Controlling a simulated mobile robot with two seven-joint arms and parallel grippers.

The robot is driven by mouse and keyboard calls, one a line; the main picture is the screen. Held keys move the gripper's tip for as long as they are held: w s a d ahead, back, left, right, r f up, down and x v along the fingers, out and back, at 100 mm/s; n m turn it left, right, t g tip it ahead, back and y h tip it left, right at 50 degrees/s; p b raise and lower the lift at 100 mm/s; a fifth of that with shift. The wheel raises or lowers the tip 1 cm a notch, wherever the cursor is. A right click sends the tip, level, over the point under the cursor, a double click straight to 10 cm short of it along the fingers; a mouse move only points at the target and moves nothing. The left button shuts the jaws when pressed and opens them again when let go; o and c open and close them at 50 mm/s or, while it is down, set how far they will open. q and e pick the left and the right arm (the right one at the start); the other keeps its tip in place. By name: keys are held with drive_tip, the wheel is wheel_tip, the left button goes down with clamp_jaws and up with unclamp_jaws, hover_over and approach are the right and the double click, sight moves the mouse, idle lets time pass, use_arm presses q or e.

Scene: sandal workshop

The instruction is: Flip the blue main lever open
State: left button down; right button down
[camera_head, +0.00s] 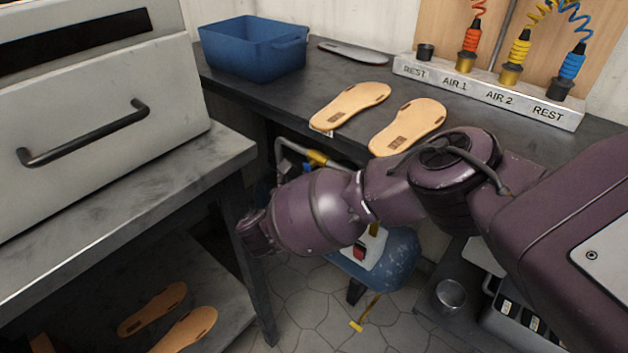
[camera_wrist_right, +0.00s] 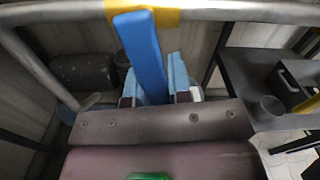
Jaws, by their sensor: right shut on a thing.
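The blue main lever (camera_wrist_right: 139,42) reaches from the yellow valve body (camera_wrist_right: 168,16) on a grey metal pipe (camera_wrist_right: 240,12) down between my right gripper's fingers in the right wrist view. My right gripper (camera_wrist_right: 158,88) is shut on the blue lever, with light-blue finger pads beside it. In the head view my right arm reaches in from the right across the space under the bench; its gripper is hidden there. The yellow valve body (camera_head: 317,158) shows on the pipe below the bench edge, and the lever is mostly hidden behind my arm. My left gripper is out of view.
A dark workbench (camera_head: 245,97) holds a blue bin (camera_head: 250,50), tan soles (camera_head: 408,125) and an air-line block (camera_head: 490,92). A grey machine (camera_head: 95,110) stands at left. A blue tank (camera_head: 395,262) sits below my arm. A metal cup (camera_head: 449,296) stands at lower right.

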use_arm(q)
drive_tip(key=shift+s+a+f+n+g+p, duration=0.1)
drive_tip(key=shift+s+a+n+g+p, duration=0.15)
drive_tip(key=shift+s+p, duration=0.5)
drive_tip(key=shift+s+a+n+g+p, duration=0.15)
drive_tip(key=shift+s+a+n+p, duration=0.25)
drive_tip(key=shift+p, duration=0.5)
use_arm(e)
drive_tip(key=shift+s+d+r+n, duration=0.1)
drive_tip(key=shift+s+d+n, duration=0.2)
drive_tip(key=shift+n, duration=0.55)
drive_tip(key=shift+s+d+r+n, duration=0.15)
drive_tip(key=shift+d+n, duration=0.15)
drive_tip(key=shift+n, duration=0.5)
drive_tip(key=shift+s+d+r+n, duration=0.1)
drive_tip(key=shift+s+d+n, duration=0.2)
drive_tip(key=shift+n, duration=0.55)
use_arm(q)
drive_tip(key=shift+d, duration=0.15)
use_arm(e)
drive_tip(key=c, duration=1)
unclamp_jaws()
drive_tip(key=shift+c, duration=0.2)
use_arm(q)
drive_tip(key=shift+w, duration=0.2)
use_arm(e)
drive_tip(key=shift+w, duration=0.1)
drive_tip(key=shift+r, duration=0.1)
